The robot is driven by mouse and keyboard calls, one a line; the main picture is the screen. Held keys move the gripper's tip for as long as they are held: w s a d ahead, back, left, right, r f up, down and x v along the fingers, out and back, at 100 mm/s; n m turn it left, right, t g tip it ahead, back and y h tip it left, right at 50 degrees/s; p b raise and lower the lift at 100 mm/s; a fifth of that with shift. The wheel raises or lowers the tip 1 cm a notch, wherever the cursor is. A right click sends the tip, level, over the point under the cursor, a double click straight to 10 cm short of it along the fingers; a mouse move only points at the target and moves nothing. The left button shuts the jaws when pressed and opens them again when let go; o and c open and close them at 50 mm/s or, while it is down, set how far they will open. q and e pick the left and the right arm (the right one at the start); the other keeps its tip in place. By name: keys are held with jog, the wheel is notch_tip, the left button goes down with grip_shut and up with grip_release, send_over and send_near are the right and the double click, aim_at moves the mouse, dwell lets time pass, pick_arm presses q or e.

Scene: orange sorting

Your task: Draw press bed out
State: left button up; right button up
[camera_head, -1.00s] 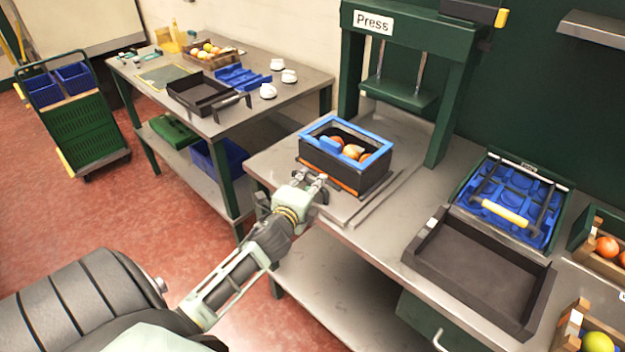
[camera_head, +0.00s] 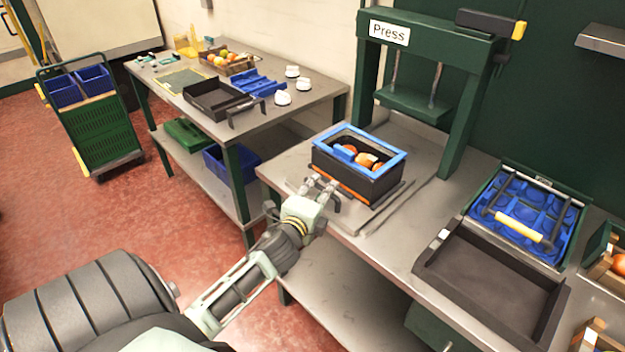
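The press (camera_head: 430,40) is a green frame with a "Press" sign and a raised green plate (camera_head: 412,104). The press bed (camera_head: 372,220) is a flat grey plate on the worktop, in front of the press posts. A black box with a blue rim (camera_head: 398,158) stands on it, holding several oranges. My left gripper (camera_head: 322,186) is at the bed's front left edge, just in front of the box. Its fingers look spread apart; whether they grip the bed's edge or handle is too small to tell. My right gripper is out of view.
An empty dark tray (camera_head: 455,268) and a blue moulded tray with a yellow handle (camera_head: 520,228) lie to the right. Crates stand at the far right edge. A side table (camera_head: 215,128) with trays and white cups is behind left. A green cart (camera_head: 95,135) stands on the floor.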

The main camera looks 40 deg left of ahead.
pick_arm(q)
jog(key=v, duration=1.1)
jog(key=shift+s, duration=0.15)
jog(key=s+d+f+n+g+h, duration=0.1)
jog(key=s+d+f+n+g, duration=0.15)
jog(key=f, duration=0.95)
jog(key=s+d+f+n+g+h, duration=0.15)
jog(key=s+f, duration=0.25)
jog(key=f, duration=0.7)
jog(key=s+d+f+n+g+h, duration=0.1)
jog(key=s+d+f+n+g, duration=0.15)
jog(key=f, duration=0.95)
jog(key=s+d+f+n+g, duration=0.2)
jog(key=s+f, duration=0.4)
jog(key=s, duration=0.3)
jog(key=s+d+f+n+g+h, duration=0.1)
jog(key=s+d+f+n+g, duration=0.1)
jog(key=s+f, duration=0.5)
jog(key=s+d+f+n+g+b, duration=0.1)
jog(key=s+d+f, duration=0.4)
jog(key=s, duration=0.7)
jog(key=f+n+g, duration=0.1)
jog(key=g, duration=0.1)
jog(key=shift+s+d+f+g+h, duration=0.2)
jog(key=shift+d+g+h, duration=0.1)
jog(key=shift+g+h, duration=0.05)
